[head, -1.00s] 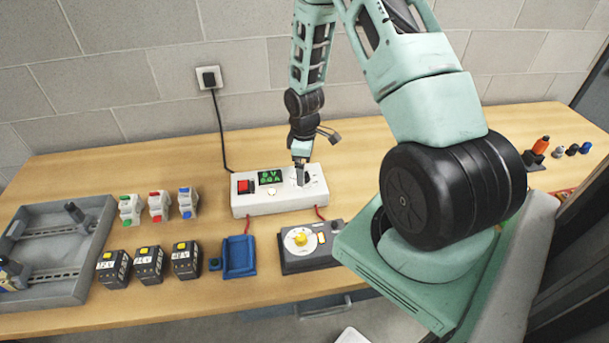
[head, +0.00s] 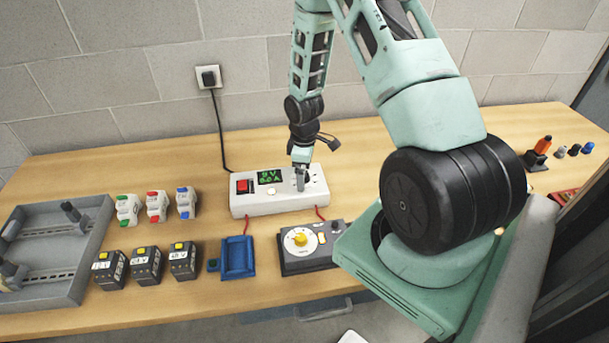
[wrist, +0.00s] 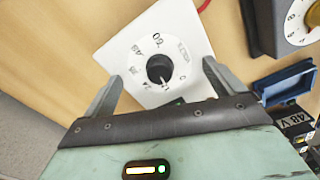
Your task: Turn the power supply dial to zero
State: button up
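The power supply (head: 290,203) is a white box on the bench with a red switch (head: 242,186) and a green-lit display (head: 270,177), whose digits are too small to read surely. My gripper (head: 300,183) is above its right part and hides the dial in the head view. In the wrist view, the dial (wrist: 160,68) is a round black knob on a white scale marked from 0 to 60. Its pale pointer seems to lie near the low end, by 12. My gripper (wrist: 162,72) is open, one finger on each side of the knob, with gaps showing.
A grey unit with a yellow knob (head: 300,239) and a blue tray (head: 238,258) stand in front of the supply. Black voltage blocks (head: 146,267), small coloured-top modules (head: 157,206) and a grey rail tray (head: 80,283) are at left. A black cable runs to the wall socket (head: 208,77).

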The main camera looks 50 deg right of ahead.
jog(key=c, duration=1.6)
jog(key=n+p, duration=0.1)
jog(key=n, duration=0.2)
jog(key=n+p, duration=0.1)
jog(key=n, duration=0.2)
jog(key=shift+r+n, duration=0.2)
jog(key=shift+n, duration=0.1)
jog(key=o, duration=0.6)
jog(key=shift+f, duration=0.15)
jog(key=o, duration=1.1)
notch_tip(320, 180, up, 7)
jog(key=p, duration=0.6)
